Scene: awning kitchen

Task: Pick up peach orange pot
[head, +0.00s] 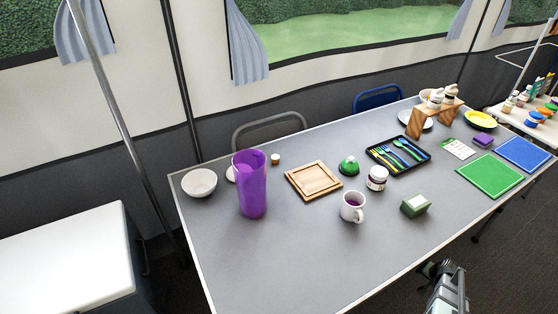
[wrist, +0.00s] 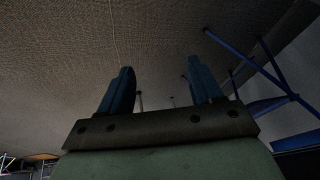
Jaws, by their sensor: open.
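I cannot make out a clearly peach orange pot. A small round container (head: 275,159) with an orange-tan side stands near the table's far edge, right of the purple vase. A pale peach bowl-like thing (head: 426,96) is partly hidden at the far right end, behind white bottles. I cannot tell whether either is the pot. My gripper (head: 440,266) is at the near edge of the table in the head view, well apart from both. In the wrist view, the two blue fingers of my gripper (wrist: 162,88) are spread with nothing between them.
The grey table (head: 280,270) has bare room at its near left. A purple vase (head: 251,185), white mug (head: 352,207), labelled jar (head: 377,178), green box (head: 415,204), wooden board (head: 313,180) and cutlery tray (head: 398,154) stand on it. The wrist view shows carpet and blue metal legs.

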